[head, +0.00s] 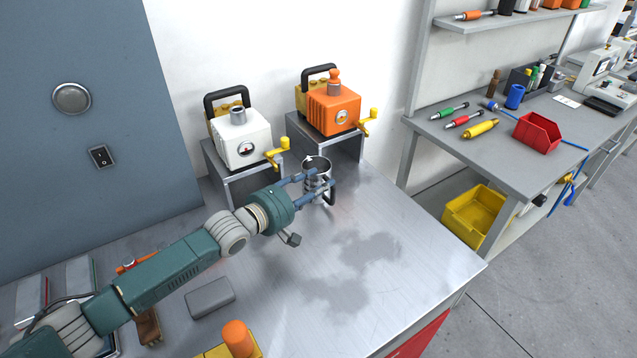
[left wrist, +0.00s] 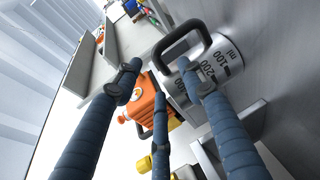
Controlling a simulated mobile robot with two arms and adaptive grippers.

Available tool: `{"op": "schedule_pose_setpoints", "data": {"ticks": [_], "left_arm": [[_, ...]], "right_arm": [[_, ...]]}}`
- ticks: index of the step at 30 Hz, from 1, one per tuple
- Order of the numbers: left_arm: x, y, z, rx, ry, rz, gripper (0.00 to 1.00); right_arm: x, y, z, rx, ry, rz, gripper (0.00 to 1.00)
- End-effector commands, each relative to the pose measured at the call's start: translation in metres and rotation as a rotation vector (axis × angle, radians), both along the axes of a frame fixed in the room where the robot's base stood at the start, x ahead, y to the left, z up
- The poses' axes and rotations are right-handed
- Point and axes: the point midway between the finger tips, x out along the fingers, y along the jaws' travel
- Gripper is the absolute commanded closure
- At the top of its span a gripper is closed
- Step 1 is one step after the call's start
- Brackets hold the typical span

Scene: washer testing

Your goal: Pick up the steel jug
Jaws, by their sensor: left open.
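The steel jug (head: 315,168) stands upright on the metal bench, in front of the two small machines. Its dark handle (head: 331,192) points to the near right. In the left wrist view the jug (left wrist: 226,88) shows black volume marks, and its black handle (left wrist: 179,38) reaches towards the space between my fingertips. My left gripper (head: 321,184) is open at the jug's near side, with its blue fingers overlapping the jug in the head view. The left wrist view also shows the open fingers (left wrist: 158,70). I cannot tell whether they touch the jug. My right gripper is not in view.
A white machine (head: 241,138) and an orange machine (head: 331,108) with yellow cranks stand on metal stands just behind the jug. A grey block (head: 210,298) lies near my left arm. The bench (head: 400,265) is clear to the jug's right and front.

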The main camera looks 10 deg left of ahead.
Motion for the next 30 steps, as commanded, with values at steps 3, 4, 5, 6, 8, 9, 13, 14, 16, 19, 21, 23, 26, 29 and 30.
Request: {"op": "schedule_pose_setpoints", "data": {"ticks": [3, 4, 5, 6, 8, 9, 13, 14, 16, 19, 21, 23, 26, 29, 30], "left_arm": [[0.014, -0.008, -0.001, -0.001, 0.000, 0.000, 0.60], [0.017, -0.009, -0.002, -0.001, 0.000, 0.001, 0.60], [0.018, -0.010, -0.002, -0.001, 0.000, 0.000, 0.60], [0.019, -0.011, -0.003, -0.001, 0.000, 0.000, 0.60], [0.020, -0.011, -0.004, 0.000, 0.000, 0.000, 0.60], [0.020, -0.011, -0.004, 0.000, 0.000, 0.000, 0.60], [0.019, -0.011, -0.004, -0.001, 0.000, 0.000, 0.62], [0.019, -0.011, -0.004, -0.001, 0.000, 0.000, 0.68], [0.019, -0.011, -0.004, -0.001, 0.000, 0.000, 0.82], [0.019, -0.011, -0.005, 0.000, 0.001, 0.000, 1.00], [0.019, -0.011, -0.005, 0.000, 0.002, 0.000, 1.00], [0.019, -0.011, -0.006, 0.000, 0.004, 0.001, 1.00], [0.019, -0.011, -0.005, -0.001, 0.003, 0.000, 1.00], [0.019, -0.011, -0.006, 0.000, 0.004, 0.000, 1.00], [0.018, -0.011, -0.006, -0.001, 0.005, 0.000, 1.00]], "right_arm": [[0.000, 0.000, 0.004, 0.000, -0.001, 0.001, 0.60], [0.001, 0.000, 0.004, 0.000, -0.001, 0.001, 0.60], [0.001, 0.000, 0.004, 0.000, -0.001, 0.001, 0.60], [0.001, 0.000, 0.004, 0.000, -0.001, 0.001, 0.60], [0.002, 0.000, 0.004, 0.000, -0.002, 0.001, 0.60], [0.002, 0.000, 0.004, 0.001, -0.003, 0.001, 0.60], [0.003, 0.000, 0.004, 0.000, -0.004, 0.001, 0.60], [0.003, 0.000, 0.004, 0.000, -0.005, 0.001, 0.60], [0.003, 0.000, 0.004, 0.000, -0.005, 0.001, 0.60], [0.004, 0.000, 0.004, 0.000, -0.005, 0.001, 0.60], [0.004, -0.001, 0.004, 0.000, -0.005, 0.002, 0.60], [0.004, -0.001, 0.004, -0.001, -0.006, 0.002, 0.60], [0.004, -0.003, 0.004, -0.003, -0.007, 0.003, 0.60], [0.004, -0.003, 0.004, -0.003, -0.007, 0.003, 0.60], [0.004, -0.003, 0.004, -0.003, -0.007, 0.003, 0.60]]}}
